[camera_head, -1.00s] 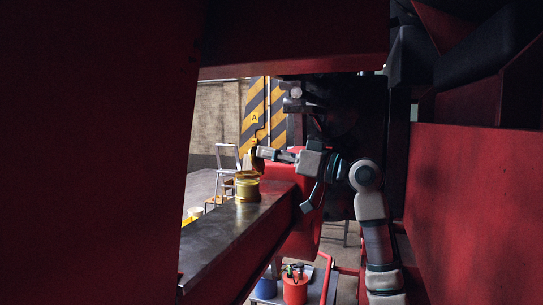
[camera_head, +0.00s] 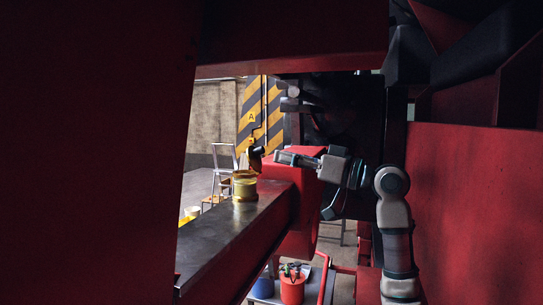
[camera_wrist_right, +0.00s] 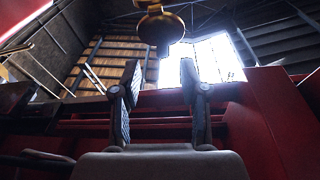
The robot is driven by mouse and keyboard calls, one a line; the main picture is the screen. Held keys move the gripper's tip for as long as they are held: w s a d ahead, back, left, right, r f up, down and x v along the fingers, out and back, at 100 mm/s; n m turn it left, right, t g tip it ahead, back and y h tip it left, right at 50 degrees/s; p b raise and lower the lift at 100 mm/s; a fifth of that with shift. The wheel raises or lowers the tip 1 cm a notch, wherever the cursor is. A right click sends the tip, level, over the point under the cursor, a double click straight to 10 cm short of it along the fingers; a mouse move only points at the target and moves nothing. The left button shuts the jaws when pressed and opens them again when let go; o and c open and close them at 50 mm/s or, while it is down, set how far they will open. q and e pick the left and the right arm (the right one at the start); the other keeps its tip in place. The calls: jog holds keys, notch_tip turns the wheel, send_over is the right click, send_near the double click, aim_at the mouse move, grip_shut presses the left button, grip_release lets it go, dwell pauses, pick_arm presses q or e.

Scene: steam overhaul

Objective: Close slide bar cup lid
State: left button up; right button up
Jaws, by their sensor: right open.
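The yellow brass cup (camera_head: 245,187) stands upright on the flat top of the slide bar (camera_head: 232,226) in the head view. Its lid (camera_head: 254,160) stands raised and tilted above the cup's rim, so the cup is open. My right gripper (camera_head: 280,157) is just right of the lid, at about its height, and apart from it. In the right wrist view my right gripper (camera_wrist_right: 162,92) is open with nothing between its fingers. Brass parts with a dark tab (camera_wrist_right: 162,28) hang beyond the fingertips there. My left gripper is not in view.
Large red panels frame the opening on the left, above and on the right (camera_head: 470,215). A red block (camera_head: 300,178) stands close below my right forearm. A cart with a red pot (camera_head: 292,290) is below. A striped yellow and black pillar (camera_head: 252,117) stands behind.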

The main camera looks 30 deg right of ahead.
jog(key=v, duration=0.7)
jog(key=shift+w+d, duration=0.2)
jog(key=shift+d, duration=0.05)
jog(key=shift+w+a, duration=0.1)
jog(key=shift+a, duration=0.05)
